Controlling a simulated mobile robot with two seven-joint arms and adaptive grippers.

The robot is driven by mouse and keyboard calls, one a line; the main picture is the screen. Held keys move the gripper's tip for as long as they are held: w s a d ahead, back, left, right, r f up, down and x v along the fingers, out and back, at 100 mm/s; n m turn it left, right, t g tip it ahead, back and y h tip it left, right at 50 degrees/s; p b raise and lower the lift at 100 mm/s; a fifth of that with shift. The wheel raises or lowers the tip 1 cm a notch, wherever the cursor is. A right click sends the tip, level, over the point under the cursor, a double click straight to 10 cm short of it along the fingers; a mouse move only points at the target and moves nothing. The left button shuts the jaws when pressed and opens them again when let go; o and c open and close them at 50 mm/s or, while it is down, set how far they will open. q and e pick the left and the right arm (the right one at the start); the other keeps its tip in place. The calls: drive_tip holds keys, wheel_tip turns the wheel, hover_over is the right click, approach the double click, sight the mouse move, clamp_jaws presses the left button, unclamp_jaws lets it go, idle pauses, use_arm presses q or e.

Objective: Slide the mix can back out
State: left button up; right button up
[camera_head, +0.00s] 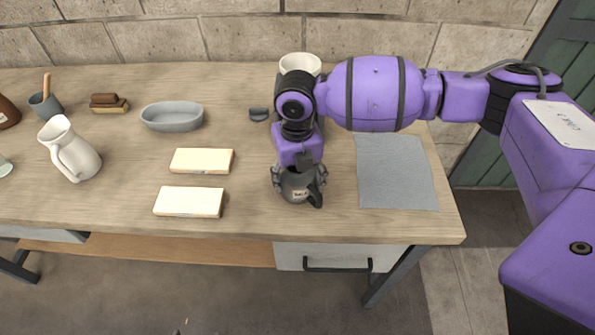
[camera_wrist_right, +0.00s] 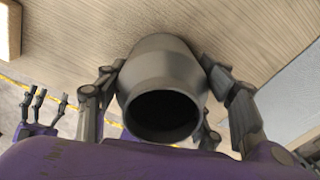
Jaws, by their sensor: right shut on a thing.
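The mix can (camera_head: 297,187) is dark grey with a small pale label and a dark handle or spout at its front right. It stands upright near the front edge of the table, and I cannot tell whether it touches the wood. My right gripper (camera_head: 299,178) reaches down from above and is shut on it, fingers on both sides. In the right wrist view the can (camera_wrist_right: 163,85) shows its round, dark opening between the fingers. My left gripper (camera_wrist_right: 46,98) shows only in that view, at the left, with its fingers spread and nothing between them.
A grey mat (camera_head: 396,172) lies just right of the can. Two cream blocks (camera_head: 202,161) (camera_head: 189,202) lie to the left. A grey oval dish (camera_head: 172,117), a white pitcher (camera_head: 70,150), a brush (camera_head: 109,103) and a white pot (camera_head: 300,64) stand farther off. The wood between blocks and can is clear.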

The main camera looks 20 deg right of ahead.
drive_tip(key=o, duration=1.3)
drive_tip(key=shift+s, duration=0.1)
drive_tip(key=shift+o, duration=0.7)
drive_tip(key=shift+r, duration=0.15)
use_arm(q)
drive_tip(key=shift+w, duration=0.15)
use_arm(e)
wheel_tip(320, 180, up, 12)
drive_tip(key=shift+f, duration=0.15)
drive_tip(key=shift+f, duration=0.1)
